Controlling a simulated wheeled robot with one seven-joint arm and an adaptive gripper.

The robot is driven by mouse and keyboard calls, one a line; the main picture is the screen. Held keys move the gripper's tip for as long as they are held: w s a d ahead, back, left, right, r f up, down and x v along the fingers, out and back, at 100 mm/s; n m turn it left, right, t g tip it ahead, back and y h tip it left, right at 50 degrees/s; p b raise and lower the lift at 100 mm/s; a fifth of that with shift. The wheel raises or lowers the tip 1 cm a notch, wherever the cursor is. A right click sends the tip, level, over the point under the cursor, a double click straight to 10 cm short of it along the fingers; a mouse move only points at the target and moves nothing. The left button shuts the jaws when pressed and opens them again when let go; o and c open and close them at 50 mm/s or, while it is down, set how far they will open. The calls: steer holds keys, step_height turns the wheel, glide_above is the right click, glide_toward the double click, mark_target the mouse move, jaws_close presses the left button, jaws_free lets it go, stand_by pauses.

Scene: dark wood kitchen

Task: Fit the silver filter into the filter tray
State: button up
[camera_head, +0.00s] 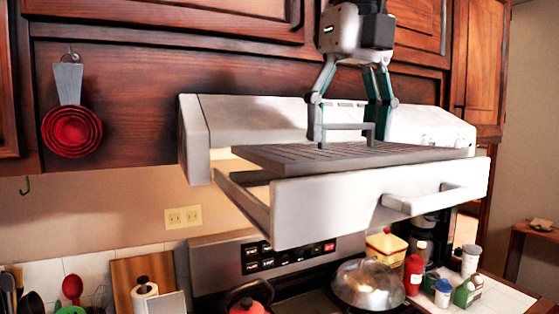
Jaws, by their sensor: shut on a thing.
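The silver filter (285,155) is a flat, grey slotted panel with a small upright handle (347,127) on top. My gripper (345,138) comes down from above and is shut on that handle. The filter lies over the open filter tray (385,210), a white drawer pulled out of the white range hood (195,140). The filter's left end sits above the tray's rim, and a gap shows under its left side.
Dark wood cabinets (120,60) stand close behind and above. Red measuring cups (72,130) hang at the left. Below are the stove panel (280,258), a lidded pan (368,285), a red kettle (248,306) and several bottles at the right. The tray's bar handle (432,200) juts forward.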

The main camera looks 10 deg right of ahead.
mark_target(349, 147)
steer(key=shift+s+f, duration=0.1)
steer(key=shift+f, duration=1.95)
steer(key=shift+f, duration=0.1)
steer(key=o, duration=1.4)
steer(key=shift+c, duration=0.2)
steer(key=shift+s+d+r+p, duration=0.15)
steer(key=shift+s+r, duration=0.1)
steer(key=shift+r, duration=1.7)
steer(key=shift+s+r+p, duration=0.15)
steer(key=shift+s+r, duration=0.05)
steer(key=shift+r, duration=1.7)
